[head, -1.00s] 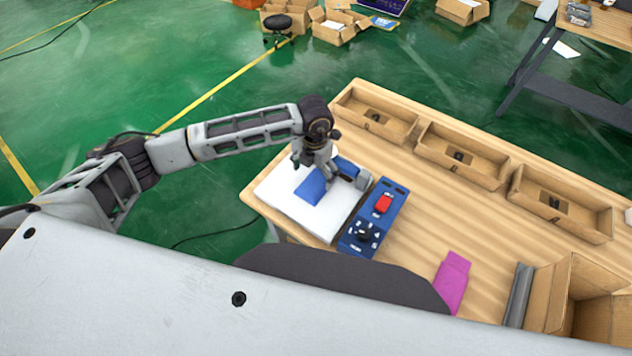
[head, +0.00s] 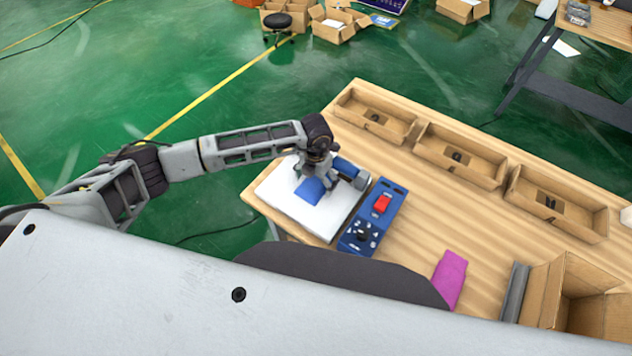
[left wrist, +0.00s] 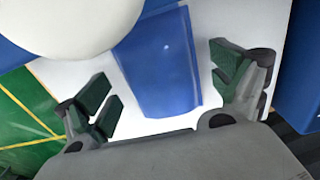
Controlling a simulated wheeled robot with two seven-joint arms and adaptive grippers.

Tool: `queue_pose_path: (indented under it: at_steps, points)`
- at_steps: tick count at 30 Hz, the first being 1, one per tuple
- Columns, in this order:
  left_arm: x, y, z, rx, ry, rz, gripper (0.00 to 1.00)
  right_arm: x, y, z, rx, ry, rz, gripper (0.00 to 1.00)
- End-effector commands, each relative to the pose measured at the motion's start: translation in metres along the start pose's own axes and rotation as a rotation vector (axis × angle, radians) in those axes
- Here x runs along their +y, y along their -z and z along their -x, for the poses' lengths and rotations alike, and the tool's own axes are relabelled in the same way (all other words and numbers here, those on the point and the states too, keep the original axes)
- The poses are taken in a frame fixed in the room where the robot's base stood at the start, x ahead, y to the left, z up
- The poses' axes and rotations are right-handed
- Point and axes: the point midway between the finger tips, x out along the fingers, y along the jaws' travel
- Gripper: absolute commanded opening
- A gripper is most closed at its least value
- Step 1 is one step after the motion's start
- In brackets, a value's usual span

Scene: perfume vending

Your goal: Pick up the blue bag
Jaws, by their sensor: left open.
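The blue bag (head: 309,190) lies flat on a white surface (head: 318,221) at the table's left end in the head view. My left gripper (head: 318,172) is over the bag and hides its upper part. In the left wrist view the bag (left wrist: 160,65) shows between the two spread fingers of the gripper (left wrist: 165,92), with white surface visible on both sides. The fingers are open and apart from the bag's edges. My right gripper is not in view.
A blue control box (head: 358,236) with a red switch stands right of the white surface. Three cardboard trays (head: 462,157) line the table's far edge. A magenta bag (head: 450,278) and an open cardboard box (head: 575,305) are at the right front. The middle tabletop is clear.

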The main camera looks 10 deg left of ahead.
Motion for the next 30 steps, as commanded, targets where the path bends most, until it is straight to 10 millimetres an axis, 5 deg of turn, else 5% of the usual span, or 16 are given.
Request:
queue_pose_path:
  at_steps: [7,19,30]
  points:
    - [-0.0001,-0.0001,0.0003,0.000,0.000,0.000,0.94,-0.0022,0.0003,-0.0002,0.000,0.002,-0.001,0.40]
    - [0.0001,-0.0001,0.0004,0.000,0.000,0.001,0.43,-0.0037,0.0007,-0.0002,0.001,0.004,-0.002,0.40]
    - [0.0001,0.0007,0.0016,-0.001,0.000,0.001,0.42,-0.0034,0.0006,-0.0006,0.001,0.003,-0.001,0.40]
